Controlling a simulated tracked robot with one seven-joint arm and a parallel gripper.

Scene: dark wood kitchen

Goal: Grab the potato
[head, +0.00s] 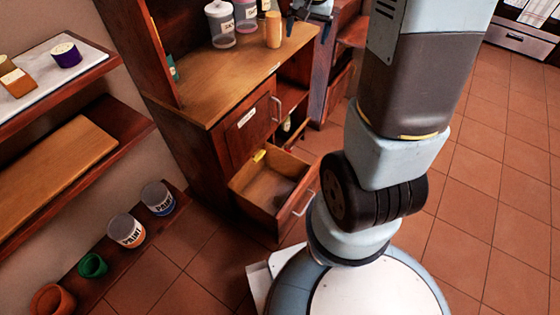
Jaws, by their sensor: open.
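My gripper (310,12) shows at the top edge, dark, open and partly cut off by the frame. It is above the right back part of the wooden counter (225,88). An upright tan, rounded object (273,29) stands on the counter a little left of and below my gripper in the picture, apart from it. I cannot tell whether this is the potato. No other thing in view is clearly a potato. Nothing shows between the fingers.
Labelled jars (220,24) stand on the counter left of the tan object. An open drawer (270,190) with a small yellow thing (259,156) juts out below. Paint cans (126,231) and pots stand on a low shelf at left. Tiled floor at right is clear.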

